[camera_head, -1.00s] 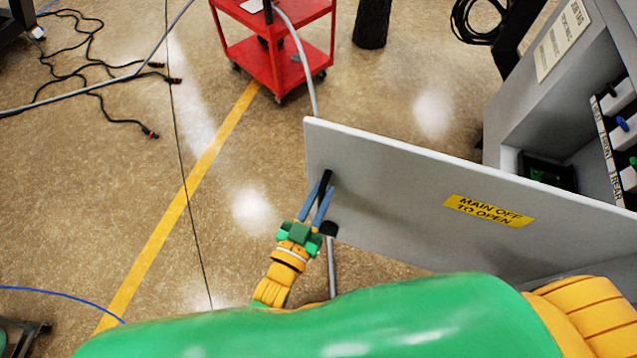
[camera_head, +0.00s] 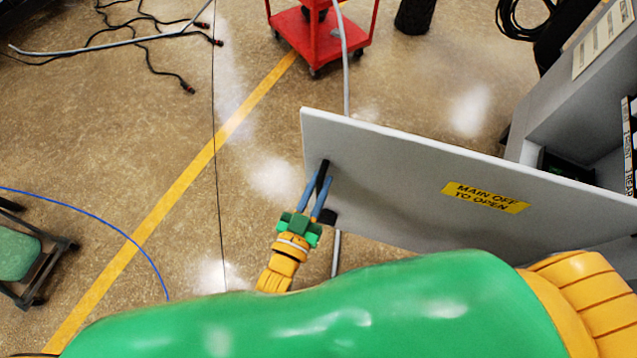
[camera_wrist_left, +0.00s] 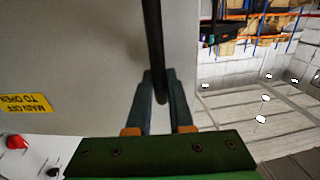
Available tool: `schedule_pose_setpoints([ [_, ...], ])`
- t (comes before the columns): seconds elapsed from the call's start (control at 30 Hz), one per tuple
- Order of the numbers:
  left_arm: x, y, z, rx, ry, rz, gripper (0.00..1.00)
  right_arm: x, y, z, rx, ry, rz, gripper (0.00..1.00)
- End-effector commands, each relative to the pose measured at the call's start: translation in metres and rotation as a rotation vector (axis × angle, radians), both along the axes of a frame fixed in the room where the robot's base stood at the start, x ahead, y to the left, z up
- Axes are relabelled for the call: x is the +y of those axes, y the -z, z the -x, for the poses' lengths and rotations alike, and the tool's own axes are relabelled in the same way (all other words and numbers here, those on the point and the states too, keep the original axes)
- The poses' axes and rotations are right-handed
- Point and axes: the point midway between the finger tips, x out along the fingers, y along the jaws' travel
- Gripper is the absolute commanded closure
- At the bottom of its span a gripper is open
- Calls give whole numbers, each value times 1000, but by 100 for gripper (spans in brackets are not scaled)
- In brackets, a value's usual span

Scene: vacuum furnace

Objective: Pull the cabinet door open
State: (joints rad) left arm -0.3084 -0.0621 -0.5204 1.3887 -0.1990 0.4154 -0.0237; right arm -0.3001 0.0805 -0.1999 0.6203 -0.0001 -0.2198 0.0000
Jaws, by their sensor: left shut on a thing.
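The cabinet door (camera_head: 400,180) is a grey panel with a yellow "MAIN OFF TO OPEN" label (camera_head: 486,197). It stands swung out from the grey cabinet (camera_head: 570,120) at the right. A black bar handle (camera_head: 322,174) is near its free edge. My left gripper (camera_head: 321,186) is shut on the handle, one blue finger on each side. In the left wrist view the black handle (camera_wrist_left: 153,50) runs down between the fingertips, with the door (camera_wrist_left: 70,60) behind it at the left. My right gripper is not in view.
A red cart (camera_head: 320,40) stands beyond the door, with a grey hose (camera_head: 342,60) hanging near it. Black cables (camera_head: 150,35) and a blue cable (camera_head: 95,218) lie on the floor.

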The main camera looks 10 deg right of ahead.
Motion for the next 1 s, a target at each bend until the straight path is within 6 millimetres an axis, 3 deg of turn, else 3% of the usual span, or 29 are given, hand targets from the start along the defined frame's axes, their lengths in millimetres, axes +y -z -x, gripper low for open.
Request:
schedule_pose_setpoints([
  [0.03, 0, -1, 0, -2, 0, 1, 100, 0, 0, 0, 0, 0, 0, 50],
  [0.07, 0, -1, 0, -2, 0, 1, 75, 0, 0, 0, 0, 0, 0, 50],
  [0.17, 0, -1, 0, -1, 0, 1, 50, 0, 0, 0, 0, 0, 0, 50],
  [0.47, 1, 1, 2, 2, 0, -1, 50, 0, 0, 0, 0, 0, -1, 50],
  [0.8, 35, 1, 55, 1, 0, -2, 50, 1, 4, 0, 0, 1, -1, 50],
  [1.0, 38, 0, 60, -1, 0, -1, 50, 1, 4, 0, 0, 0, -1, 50],
])
